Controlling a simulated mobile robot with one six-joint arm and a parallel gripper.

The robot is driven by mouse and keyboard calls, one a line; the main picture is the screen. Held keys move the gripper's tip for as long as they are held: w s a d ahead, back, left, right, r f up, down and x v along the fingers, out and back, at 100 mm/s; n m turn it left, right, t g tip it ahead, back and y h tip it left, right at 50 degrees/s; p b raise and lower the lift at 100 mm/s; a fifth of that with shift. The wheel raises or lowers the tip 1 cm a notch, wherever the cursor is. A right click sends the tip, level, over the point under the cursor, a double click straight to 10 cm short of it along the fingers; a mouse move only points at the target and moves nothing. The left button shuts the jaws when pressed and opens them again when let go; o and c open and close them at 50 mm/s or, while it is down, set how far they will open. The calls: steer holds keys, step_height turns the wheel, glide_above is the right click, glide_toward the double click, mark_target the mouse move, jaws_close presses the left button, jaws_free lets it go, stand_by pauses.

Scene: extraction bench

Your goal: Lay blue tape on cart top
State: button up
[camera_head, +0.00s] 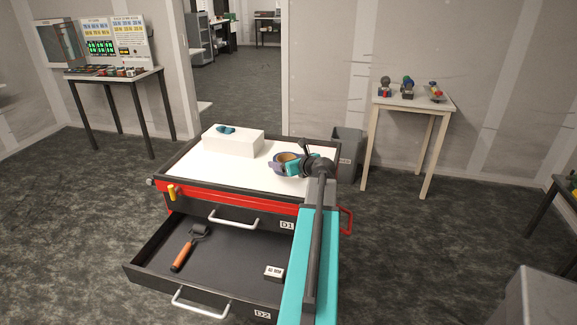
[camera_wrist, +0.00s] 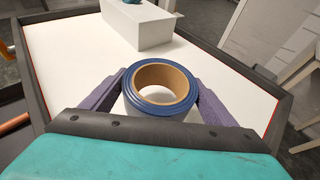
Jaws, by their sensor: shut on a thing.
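The blue tape (camera_wrist: 129,95) is a roll with a tan cardboard core. In the wrist view it sits between the two purple fingers of my gripper (camera_wrist: 160,100), which are shut on its sides. In the head view the tape (camera_head: 286,157) is at the right part of the white cart top (camera_head: 255,177), with my gripper (camera_head: 297,163) around it. I cannot tell whether the roll touches the surface or is held just above it. The cart top (camera_wrist: 75,60) has a dark raised rim and is mostly bare.
A white box (camera_head: 232,142) with a small blue-teal item (camera_head: 226,129) on it stands at the cart's back left. Drawer D2 (camera_head: 150,262) is pulled open, holding an orange-handled roller (camera_head: 185,250) and a small white block (camera_head: 274,272). A grey bin (camera_head: 347,143) stands behind the cart.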

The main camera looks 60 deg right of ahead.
steer(key=shift+f, duration=1.3)
steer(key=shift+f, duration=0.15)
steer(key=o, duration=1.1)
steer(key=shift+o, duration=0.2)
steer(key=b+v, duration=0.1)
steer(key=v, duration=1.1)
steer(key=shift+r, duration=0.25)
